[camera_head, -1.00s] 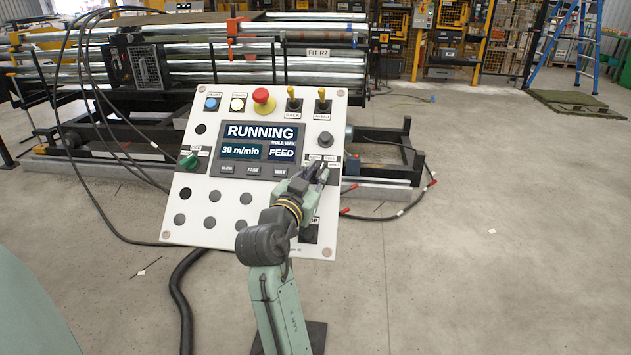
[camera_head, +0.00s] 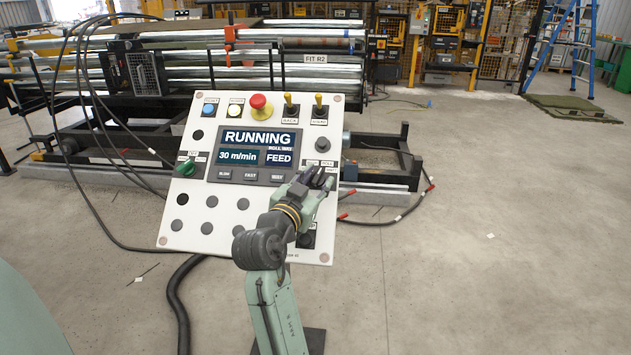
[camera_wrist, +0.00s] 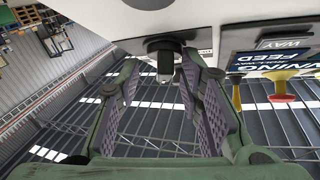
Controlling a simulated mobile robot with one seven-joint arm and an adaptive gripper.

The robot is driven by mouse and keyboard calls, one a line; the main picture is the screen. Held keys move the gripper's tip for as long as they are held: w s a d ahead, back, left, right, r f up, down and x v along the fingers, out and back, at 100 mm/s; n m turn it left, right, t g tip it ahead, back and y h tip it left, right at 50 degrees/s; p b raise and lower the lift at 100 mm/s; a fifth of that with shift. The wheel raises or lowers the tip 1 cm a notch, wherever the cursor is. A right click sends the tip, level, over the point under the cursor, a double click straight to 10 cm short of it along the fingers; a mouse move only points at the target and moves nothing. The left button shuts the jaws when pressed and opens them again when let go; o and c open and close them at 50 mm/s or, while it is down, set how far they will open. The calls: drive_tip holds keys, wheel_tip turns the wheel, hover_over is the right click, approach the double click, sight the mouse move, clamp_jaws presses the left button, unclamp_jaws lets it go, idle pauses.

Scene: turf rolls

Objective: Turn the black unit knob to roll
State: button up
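The black unit knob (camera_wrist: 165,44) shows in the wrist view between the fingertips of my gripper (camera_wrist: 160,68), with a pale pointer on it. The fingers stand apart on either side of it; I cannot tell whether they touch it. In the head view my gripper (camera_head: 319,177) is at the right side of the white control panel (camera_head: 176,238) and hides the knob, beside small labels, one reading ROLL. The panel screen (camera_head: 254,147) reads RUNNING, 30 m/min and FEED. Which way the knob points is unclear.
The panel also carries a red mushroom button (camera_head: 258,104), two yellow toggles, a green knob (camera_head: 186,168) and another black knob (camera_head: 306,240) below my gripper. Metal rollers (camera_head: 200,38) and cables are behind. Open floor (camera_head: 490,270) lies to the right.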

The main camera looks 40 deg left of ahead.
drive_tip(key=shift+s, duration=0.1)
drive_tip(key=shift+s, duration=0.25)
drive_tip(key=v, duration=1.1)
drive_tip(key=shift+s, duration=0.15)
drive_tip(key=shift+d, duration=0.1)
